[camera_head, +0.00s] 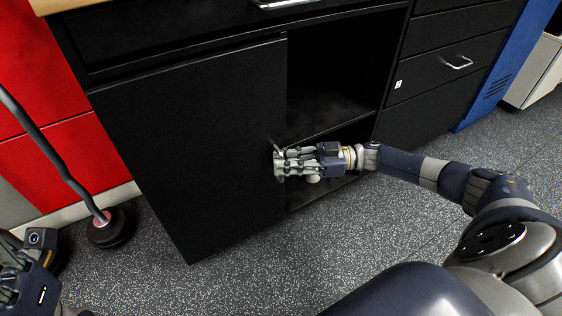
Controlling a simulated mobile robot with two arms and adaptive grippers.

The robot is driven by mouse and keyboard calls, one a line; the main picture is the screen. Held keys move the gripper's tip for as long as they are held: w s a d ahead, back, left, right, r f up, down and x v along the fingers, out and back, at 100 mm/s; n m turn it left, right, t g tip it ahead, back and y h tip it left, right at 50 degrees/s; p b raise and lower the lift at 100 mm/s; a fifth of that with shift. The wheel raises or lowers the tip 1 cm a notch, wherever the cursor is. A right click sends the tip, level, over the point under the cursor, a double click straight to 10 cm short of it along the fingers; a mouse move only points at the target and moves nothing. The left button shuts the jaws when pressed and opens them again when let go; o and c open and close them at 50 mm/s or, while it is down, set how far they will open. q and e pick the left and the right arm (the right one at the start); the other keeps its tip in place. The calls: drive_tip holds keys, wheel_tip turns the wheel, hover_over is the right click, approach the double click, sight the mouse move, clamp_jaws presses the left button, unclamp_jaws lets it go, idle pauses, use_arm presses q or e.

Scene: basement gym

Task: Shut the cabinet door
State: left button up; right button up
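The black cabinet door (190,140) stands at the left half of the black cabinet (400,60). To the right of its edge, the dark inside and a shelf (325,119) are exposed. My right gripper (279,163) reaches in from the right, with its fingertips at the door's right edge, beside a small handle (277,148) that is partly hidden. I cannot tell whether its fingers hold the handle or only touch the door. My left gripper (18,283) is low in the left corner, away from the door and partly cut off; its finger state is unclear.
A dark pole with a round black base (108,229) stands left of the door. Red panels (60,150) are behind it. Drawers (450,65) and a blue locker (510,65) are at the right. The speckled floor (240,275) in front is clear.

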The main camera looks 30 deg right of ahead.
drive_tip(key=v, duration=1.1)
drive_tip(key=shift+a, duration=0.1)
